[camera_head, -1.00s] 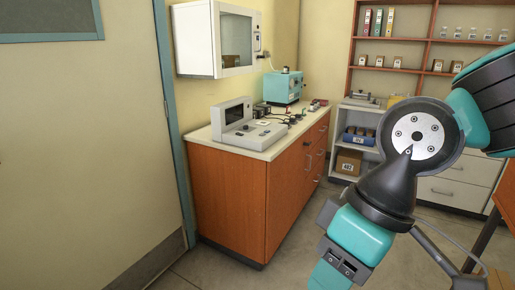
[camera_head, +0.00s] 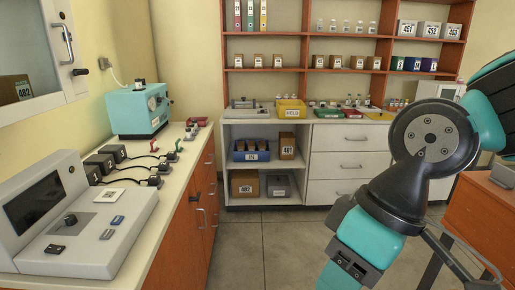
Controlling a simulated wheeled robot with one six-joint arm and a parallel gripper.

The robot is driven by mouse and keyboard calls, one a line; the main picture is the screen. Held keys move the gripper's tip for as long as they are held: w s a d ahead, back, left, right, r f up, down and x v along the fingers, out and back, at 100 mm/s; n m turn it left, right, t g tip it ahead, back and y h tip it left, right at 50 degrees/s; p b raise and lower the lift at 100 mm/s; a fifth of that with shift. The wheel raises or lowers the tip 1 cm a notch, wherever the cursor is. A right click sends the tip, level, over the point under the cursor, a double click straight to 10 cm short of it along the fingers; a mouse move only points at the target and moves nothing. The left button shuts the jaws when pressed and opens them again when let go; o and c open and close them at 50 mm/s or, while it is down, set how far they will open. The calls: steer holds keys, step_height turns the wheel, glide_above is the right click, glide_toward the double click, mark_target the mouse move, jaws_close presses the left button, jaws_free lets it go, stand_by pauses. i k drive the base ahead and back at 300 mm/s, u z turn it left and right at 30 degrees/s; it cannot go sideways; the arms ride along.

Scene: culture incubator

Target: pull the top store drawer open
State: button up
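A white drawer unit (camera_head: 318,190) stands against the back wall, under a counter. Its top drawer (camera_head: 330,138) is shut and has a metal bar handle (camera_head: 354,138). More white drawers are stacked below it, also shut. My arm fills the right side of the view and hides the right part of the unit. My gripper lies outside the picture; only teal and black arm links show, so its state and its distance from the drawer cannot be seen.
A left bench (camera_head: 140,235) carries a grey console (camera_head: 85,215), a teal device (camera_head: 138,108) and several small black devices. Open shelving (camera_head: 268,130) with bins and boxes adjoins the drawers on the left. An orange cabinet (camera_head: 475,225) stands at right. The grey floor (camera_head: 280,250) between is clear.

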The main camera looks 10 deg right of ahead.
mark_target(325, 137)
steer(key=z, duration=0.4)
steer(key=i, duration=3.65)
steer(key=z, duration=0.1)
